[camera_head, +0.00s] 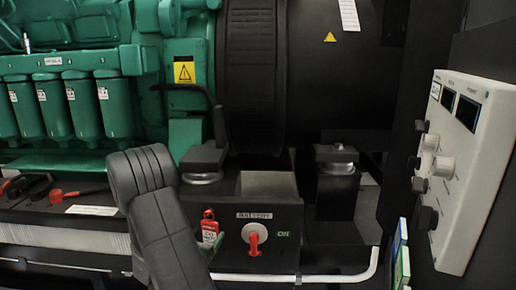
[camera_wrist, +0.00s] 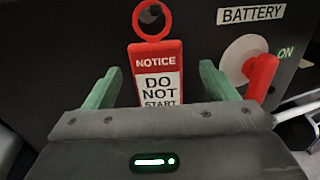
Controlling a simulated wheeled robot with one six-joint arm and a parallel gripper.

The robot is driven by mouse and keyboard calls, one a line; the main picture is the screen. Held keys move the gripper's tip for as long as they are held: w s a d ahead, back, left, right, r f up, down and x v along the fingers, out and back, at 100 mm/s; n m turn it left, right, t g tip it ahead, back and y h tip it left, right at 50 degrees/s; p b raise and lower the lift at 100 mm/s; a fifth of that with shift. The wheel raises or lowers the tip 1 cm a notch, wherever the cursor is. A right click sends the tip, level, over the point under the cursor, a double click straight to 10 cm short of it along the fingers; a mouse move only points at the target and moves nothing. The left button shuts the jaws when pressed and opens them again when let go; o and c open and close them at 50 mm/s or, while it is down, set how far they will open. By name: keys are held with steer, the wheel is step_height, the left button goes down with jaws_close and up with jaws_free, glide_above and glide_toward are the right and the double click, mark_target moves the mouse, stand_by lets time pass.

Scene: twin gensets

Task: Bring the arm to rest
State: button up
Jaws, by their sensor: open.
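My arm's dark grey links rise in the front of the head view, left of the battery box (camera_head: 285,262). My gripper (camera_wrist: 160,88) is open, with its two green fingers apart in the wrist view. A little of one green finger shows in the head view. A red and white notice tag (camera_wrist: 155,61) reading "DO NOT START" hangs from a red ring and appears between the fingers, with a gap on each side. It also shows in the head view (camera_head: 209,231). I cannot tell how deep the fingers reach around it.
Right of the tag, the battery switch (camera_head: 254,236) has a red handle pointing down beside the "ON" mark. A white control panel (camera_head: 472,165) with knobs juts in at the right. The green engine (camera_head: 105,100) stands behind. Red-handled tools (camera_head: 62,194) lie at left.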

steer(key=s+b, duration=0.7)
steer(key=s, duration=0.1)
steer(key=shift+s+r, duration=0.3)
steer(key=shift+r, duration=0.05)
